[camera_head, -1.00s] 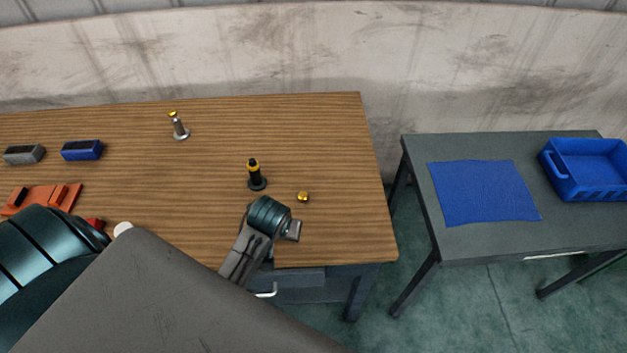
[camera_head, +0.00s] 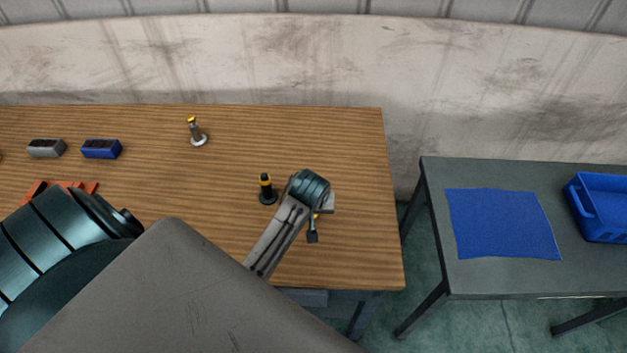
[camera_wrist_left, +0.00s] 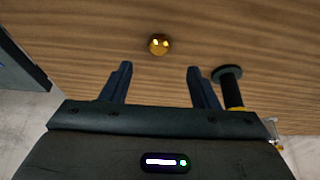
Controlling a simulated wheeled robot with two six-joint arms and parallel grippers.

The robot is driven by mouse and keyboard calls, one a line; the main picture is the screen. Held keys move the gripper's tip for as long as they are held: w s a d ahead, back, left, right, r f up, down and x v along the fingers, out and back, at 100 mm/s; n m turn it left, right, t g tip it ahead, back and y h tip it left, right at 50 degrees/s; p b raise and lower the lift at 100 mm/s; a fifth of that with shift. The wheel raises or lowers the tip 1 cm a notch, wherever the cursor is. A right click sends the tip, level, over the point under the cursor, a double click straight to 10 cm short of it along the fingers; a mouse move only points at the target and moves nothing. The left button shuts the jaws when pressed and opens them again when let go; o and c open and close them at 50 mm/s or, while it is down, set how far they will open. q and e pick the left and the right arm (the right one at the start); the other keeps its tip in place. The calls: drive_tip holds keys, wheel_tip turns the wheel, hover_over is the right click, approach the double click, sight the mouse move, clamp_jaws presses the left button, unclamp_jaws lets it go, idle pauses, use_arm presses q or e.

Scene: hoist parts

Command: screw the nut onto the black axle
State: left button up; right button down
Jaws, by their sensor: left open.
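The gold nut (camera_wrist_left: 159,44) lies on the wooden table in the left wrist view, ahead of and between my fingertips, apart from both. In the head view it is mostly hidden behind my left gripper (camera_head: 316,222). That gripper is open and empty, low over the table's right part. The black axle (camera_head: 266,190) stands upright on a round dark base, left of my gripper, with a yellow band near its top. In the left wrist view the axle (camera_wrist_left: 229,88) is just right of the right finger. My right gripper is not in view.
A grey post with a yellow top (camera_head: 197,132) stands farther back. A blue block (camera_head: 101,149), a grey block (camera_head: 46,148) and orange parts (camera_head: 80,187) lie at left. A separate grey table at right holds a blue mat (camera_head: 500,223) and blue bin (camera_head: 600,210).

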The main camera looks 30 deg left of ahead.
use_arm(q)
drive_tip(key=shift+x, duration=1)
drive_tip(key=shift+a+f, duration=0.1)
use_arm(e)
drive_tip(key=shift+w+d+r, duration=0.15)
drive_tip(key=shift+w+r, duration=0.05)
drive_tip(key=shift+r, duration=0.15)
use_arm(q)
drive_tip(key=shift+w+f+p, duration=0.25)
drive_tip(key=shift+f+p, duration=0.15)
drive_tip(key=shift+p, duration=0.25)
drive_tip(key=p+x, duration=0.1)
drive_tip(key=x, duration=0.2)
drive_tip(key=shift+f, duration=0.1)
drive_tip(key=shift+w+a+f+p, duration=0.1)
drive_tip(key=shift+w+f+p, duration=0.2)
drive_tip(key=shift+f, duration=0.25)
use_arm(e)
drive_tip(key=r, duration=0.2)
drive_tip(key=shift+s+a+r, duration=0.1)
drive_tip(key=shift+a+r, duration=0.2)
use_arm(q)
drive_tip(key=shift+s, duration=0.1)
drive_tip(key=shift+c, duration=0.2)
